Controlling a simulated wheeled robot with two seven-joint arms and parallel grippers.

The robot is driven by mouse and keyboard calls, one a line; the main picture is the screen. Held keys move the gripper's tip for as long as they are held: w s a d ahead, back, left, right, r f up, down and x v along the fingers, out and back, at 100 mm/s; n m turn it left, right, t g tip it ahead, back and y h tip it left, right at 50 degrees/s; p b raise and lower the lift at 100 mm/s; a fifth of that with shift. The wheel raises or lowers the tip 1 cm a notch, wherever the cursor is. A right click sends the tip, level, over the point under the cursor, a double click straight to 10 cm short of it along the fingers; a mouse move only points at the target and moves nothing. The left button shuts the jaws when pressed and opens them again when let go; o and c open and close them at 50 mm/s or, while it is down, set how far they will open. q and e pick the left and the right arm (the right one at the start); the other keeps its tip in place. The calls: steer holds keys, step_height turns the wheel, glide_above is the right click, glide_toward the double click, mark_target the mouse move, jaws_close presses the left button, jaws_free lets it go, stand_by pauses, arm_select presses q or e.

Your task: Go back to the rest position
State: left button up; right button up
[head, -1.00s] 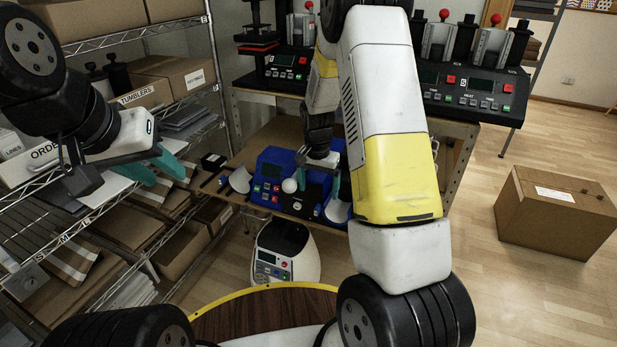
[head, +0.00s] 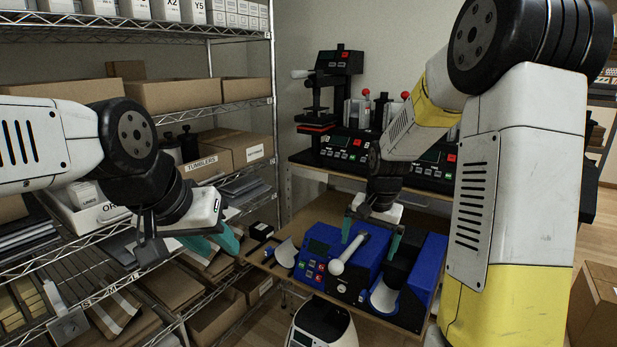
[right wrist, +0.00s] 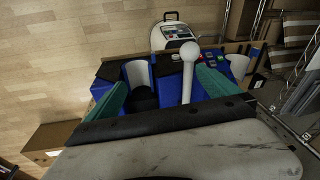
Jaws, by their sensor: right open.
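The blue mug press (head: 318,258) stands on the wooden bench, its white lever (head: 350,252) ending in a round knob. A white curved piece (head: 383,298) sits in it beside a dark part; I cannot tell if it is a mug. My right gripper (head: 373,238) is open and empty above the press. In the right wrist view the press (right wrist: 160,95) and lever (right wrist: 187,78) show between and beyond the teal fingers (right wrist: 160,92); contact is not visible. My left gripper (head: 212,242) is open and empty in front of the shelving, left of the press.
Wire shelving (head: 240,36) with cardboard boxes (head: 172,96) fills the left. Other black presses (head: 335,142) stand on the bench behind. A white rounded device (head: 322,325) is below the bench's front. A carton (head: 598,305) is on the floor at right.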

steer(key=s+a+r+n+t, duration=0.1)
steer(key=s+r+n+t, duration=0.1)
steer(key=s+r, duration=0.5)
steer(key=s+a+r+n+t+y, duration=0.1)
steer(key=s+r+n, duration=0.2)
steer(key=s+r, duration=0.5)
steer(key=s, duration=0.6)
steer(key=shift+s+r+n+t+y, duration=0.15)
steer(key=shift+s+n+t+y, duration=0.15)
steer(key=shift+s+t, duration=0.1)
arm_select(q)
steer(key=shift+c, duration=0.3)
